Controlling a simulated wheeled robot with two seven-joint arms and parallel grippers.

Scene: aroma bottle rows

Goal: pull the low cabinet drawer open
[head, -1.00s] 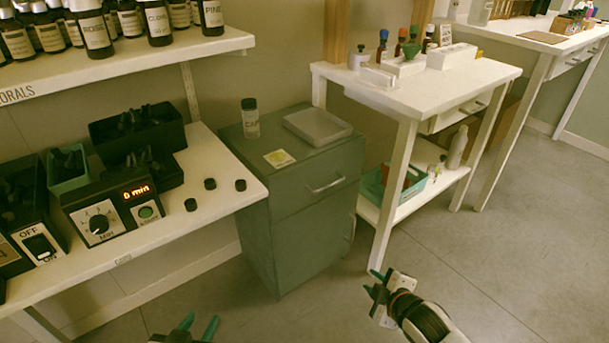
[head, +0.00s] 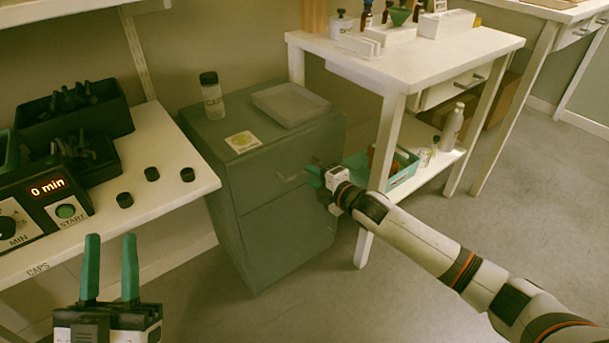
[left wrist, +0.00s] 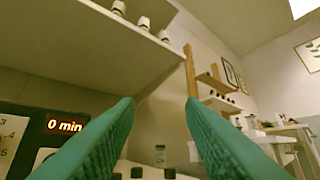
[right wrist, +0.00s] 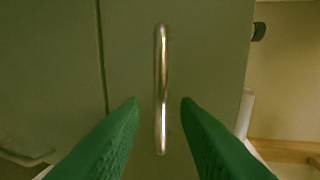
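The low grey-green cabinet (head: 275,235) stands between the bench and a white table. Its drawer (head: 262,175) is the upper front panel and looks shut, with a metal bar handle (head: 290,177). In the right wrist view the handle (right wrist: 161,90) lies between the two green fingertips, slightly ahead of them. My right gripper (head: 314,176) is at the handle's right end in the head view, open and not closed on it. My left gripper (head: 110,268) is open and empty, upright in front of the bench; its fingers (left wrist: 160,112) also show in the left wrist view.
On the cabinet top are a capped bottle (head: 212,97), a yellow-marked card (head: 243,142) and a pale tray (head: 289,104). The bench (head: 150,218) holds a timer (head: 48,205) and black caps. A white table (head: 440,60) stands close on the right. The floor in front is clear.

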